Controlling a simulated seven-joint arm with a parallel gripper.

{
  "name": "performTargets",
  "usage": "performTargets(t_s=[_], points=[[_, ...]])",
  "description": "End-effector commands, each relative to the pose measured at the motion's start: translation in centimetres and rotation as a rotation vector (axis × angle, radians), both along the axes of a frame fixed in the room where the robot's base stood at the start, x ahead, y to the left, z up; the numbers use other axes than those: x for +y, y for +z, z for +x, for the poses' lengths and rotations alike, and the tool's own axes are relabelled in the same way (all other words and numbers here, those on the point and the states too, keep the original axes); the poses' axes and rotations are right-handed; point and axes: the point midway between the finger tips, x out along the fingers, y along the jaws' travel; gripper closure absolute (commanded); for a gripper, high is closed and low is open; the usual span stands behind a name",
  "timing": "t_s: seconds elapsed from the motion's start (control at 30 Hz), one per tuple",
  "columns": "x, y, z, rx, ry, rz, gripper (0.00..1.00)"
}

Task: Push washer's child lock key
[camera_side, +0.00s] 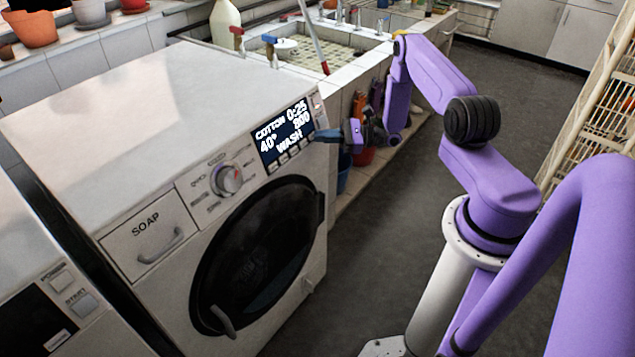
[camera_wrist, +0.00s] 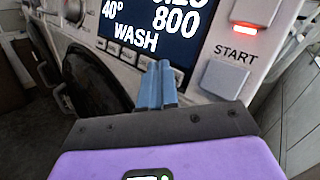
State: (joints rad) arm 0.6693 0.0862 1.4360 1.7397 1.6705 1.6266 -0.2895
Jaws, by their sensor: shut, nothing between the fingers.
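The white washer (camera_side: 110,110) stands at left, its lit display (camera_side: 284,134) reading COTTON, 40°, 0:25, 800 and WASH. A row of small keys (camera_side: 283,162) runs under the display. The same row shows in the wrist view (camera_wrist: 113,48), but I cannot read which is the child lock key. My gripper (camera_side: 318,136) is shut and empty, with blue fingers at the panel's right part. In the wrist view, its fingertips (camera_wrist: 160,68) appear just below the display, near the row's right end. They hide part of that end, and I cannot tell whether they touch the panel.
A START key (camera_wrist: 225,79) and another key above it with a red light (camera_wrist: 245,27) are right of the display. The knob (camera_side: 228,179), soap drawer (camera_side: 148,233) and round door (camera_side: 258,258) share the front. Open floor (camera_side: 370,230) lies before it.

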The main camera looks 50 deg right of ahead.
Motion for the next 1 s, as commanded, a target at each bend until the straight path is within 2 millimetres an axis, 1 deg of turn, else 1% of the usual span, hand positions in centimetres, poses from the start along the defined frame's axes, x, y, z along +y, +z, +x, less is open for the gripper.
performTargets(t_s=[0.23, 0.6, 0.83, 1.0], points=[[0.0, 0.0, 0.1, 0.000, -0.001, 0.000, 1.00], [0.0, 0.3, -0.9, 0.000, -0.001, 0.000, 1.00], [0.0, 0.3, -1.0, 0.000, 0.000, 0.000, 1.00], [-0.1, 0.6, -1.9, 0.001, -0.001, 0.000, 1.00]])
